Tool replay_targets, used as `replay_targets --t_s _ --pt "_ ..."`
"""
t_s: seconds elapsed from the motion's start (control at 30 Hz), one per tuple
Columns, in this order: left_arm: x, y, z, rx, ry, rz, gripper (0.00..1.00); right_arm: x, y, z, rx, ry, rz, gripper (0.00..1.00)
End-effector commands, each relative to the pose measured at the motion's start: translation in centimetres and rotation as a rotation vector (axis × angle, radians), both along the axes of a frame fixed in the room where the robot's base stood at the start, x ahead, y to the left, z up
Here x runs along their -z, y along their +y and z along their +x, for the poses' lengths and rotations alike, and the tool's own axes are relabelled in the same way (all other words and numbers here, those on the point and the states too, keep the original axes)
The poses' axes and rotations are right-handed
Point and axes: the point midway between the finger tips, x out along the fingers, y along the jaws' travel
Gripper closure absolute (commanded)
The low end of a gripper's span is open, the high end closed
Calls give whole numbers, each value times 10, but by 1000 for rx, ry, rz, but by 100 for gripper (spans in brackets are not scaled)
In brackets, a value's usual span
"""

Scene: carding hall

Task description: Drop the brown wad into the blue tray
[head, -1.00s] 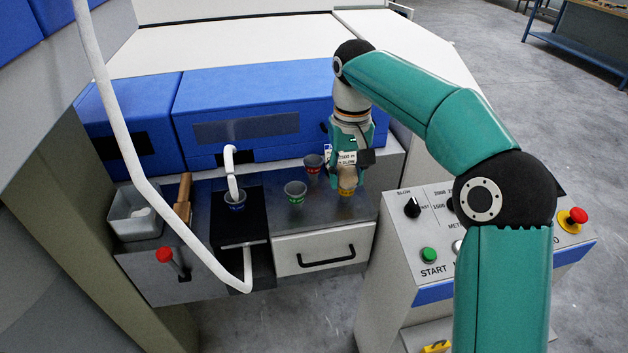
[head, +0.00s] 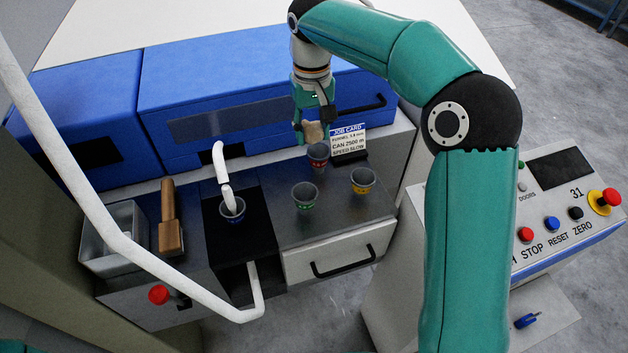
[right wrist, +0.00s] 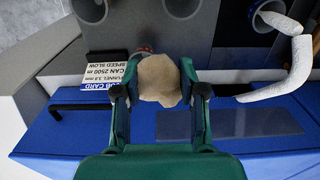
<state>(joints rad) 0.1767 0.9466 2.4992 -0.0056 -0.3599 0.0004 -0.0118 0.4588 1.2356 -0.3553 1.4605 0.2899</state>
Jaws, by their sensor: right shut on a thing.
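The brown wad (head: 314,131) is a pale tan, fluffy lump. My right gripper (head: 312,128) is shut on it and holds it up just behind the red-banded cup (head: 318,155). In the right wrist view the wad (right wrist: 159,80) sits between the fingers of the right gripper (right wrist: 159,88) and partly hides a cup. I see no flat blue tray. My left gripper is not in view.
A green-banded cup (head: 305,196) and a yellow-banded cup (head: 362,181) stand on the grey worktop. A job card (head: 348,141) stands right of the wad. The white spout (head: 222,165), a wooden-handled tool (head: 169,218) and a grey metal bin (head: 112,236) are left.

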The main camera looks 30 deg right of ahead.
Motion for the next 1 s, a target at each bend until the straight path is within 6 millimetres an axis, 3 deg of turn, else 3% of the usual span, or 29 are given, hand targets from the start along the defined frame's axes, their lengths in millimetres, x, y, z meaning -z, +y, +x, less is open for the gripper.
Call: replay_targets --t_s 0.2,0.4,1.0 --pt "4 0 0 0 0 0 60 62 -1 -2 1 8 0 73" --pt "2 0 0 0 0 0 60 107 -1 -1 2 5 0 73" --pt "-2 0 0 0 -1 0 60 168 -1 0 1 2 0 73"
